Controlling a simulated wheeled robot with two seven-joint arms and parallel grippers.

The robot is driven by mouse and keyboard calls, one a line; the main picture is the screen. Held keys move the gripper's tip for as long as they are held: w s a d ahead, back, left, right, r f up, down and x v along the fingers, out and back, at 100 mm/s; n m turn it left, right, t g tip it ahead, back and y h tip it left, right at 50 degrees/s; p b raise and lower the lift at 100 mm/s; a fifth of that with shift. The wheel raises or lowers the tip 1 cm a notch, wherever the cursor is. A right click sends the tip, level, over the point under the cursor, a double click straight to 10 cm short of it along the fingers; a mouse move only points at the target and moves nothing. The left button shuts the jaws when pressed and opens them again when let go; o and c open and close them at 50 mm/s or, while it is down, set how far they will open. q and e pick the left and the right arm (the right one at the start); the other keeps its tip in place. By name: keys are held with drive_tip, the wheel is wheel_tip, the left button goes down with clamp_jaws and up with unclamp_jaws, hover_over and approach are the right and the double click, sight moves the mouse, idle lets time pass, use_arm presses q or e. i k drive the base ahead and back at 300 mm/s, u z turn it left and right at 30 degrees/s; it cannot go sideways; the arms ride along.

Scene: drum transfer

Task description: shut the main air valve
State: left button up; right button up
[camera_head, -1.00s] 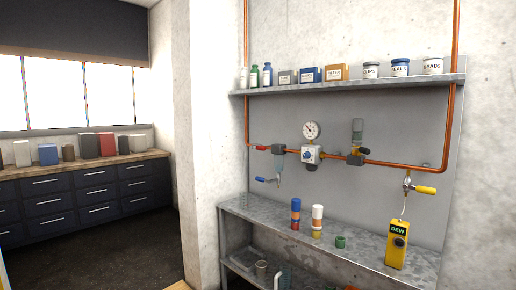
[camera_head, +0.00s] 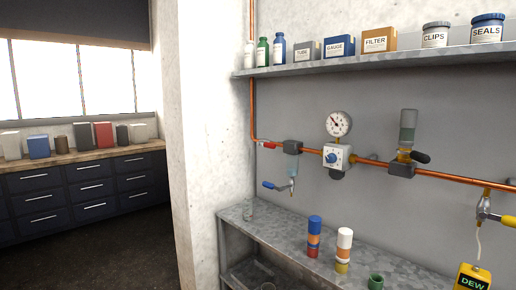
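A copper pipe (camera_head: 452,179) runs along the grey wall panel. A red lever (camera_head: 266,144) lies roughly in line with the pipe at its left end, beside a dark fitting (camera_head: 292,147). A blue lever (camera_head: 270,185) sits below it, by a small hanging clear bowl. A yellow lever (camera_head: 508,221) is on a brass valve (camera_head: 484,207) at the right edge, partly cut off. No label shows which one is the main air valve. A round gauge (camera_head: 338,124) stands above a white regulator with a blue knob (camera_head: 332,157). Neither of my grippers is in view.
A shelf (camera_head: 350,64) with boxes, bottles and jars runs above the pipe. The metal bench (camera_head: 280,229) below holds two banded cylinders (camera_head: 314,237), a green ring (camera_head: 376,282) and a yellow DEW meter (camera_head: 473,278). A concrete pillar (camera_head: 205,110) stands left; open floor lies beyond it.

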sight(266, 144)
drive_tip(key=k, duration=0.25)
drive_tip(key=z, duration=0.2)
drive_tip(key=i, duration=1.1)
drive_tip(key=u, duration=0.7)
